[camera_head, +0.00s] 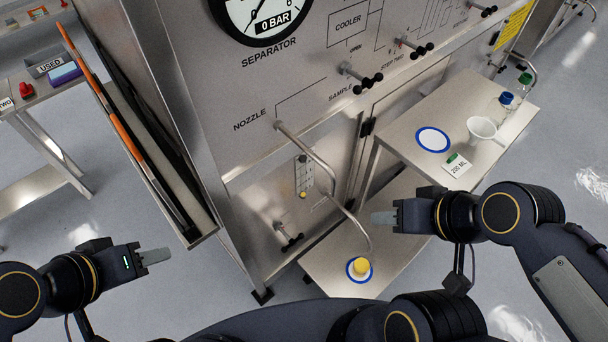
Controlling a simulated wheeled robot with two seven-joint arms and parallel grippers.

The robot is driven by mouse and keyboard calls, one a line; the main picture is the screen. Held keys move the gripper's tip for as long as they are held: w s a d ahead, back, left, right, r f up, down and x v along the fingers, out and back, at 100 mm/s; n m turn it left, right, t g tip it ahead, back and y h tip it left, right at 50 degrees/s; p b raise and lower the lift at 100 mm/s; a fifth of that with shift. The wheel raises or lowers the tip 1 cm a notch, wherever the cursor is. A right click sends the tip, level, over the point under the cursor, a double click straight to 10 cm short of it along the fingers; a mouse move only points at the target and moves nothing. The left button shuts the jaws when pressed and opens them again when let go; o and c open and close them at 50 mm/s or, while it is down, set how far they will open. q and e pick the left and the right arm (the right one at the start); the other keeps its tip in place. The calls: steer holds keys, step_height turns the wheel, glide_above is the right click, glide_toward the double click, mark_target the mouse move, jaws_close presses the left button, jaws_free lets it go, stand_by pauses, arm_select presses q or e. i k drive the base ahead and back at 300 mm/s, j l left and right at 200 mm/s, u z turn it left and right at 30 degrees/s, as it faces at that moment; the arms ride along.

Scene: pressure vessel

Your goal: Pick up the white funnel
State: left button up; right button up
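The white funnel (482,128) sits on the upper steel shelf at the right, near two capped bottles. Its wide mouth faces up. My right gripper (378,218) points left, below and to the left of the funnel, in front of the shelf, and is well apart from it. Nothing shows between its fingers, but their gap is not clear from this angle. My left gripper (162,256) is at the lower left, far from the funnel, over the floor. Its fingers appear close together with nothing seen in them.
A blue-capped bottle (500,108) and a green-capped bottle (521,90) stand behind the funnel. A yellow-capped item (360,267) stands under the bent nozzle pipe (335,185).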

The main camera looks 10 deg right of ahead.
mark_target(480, 128)
steer(key=z, duration=1.7)
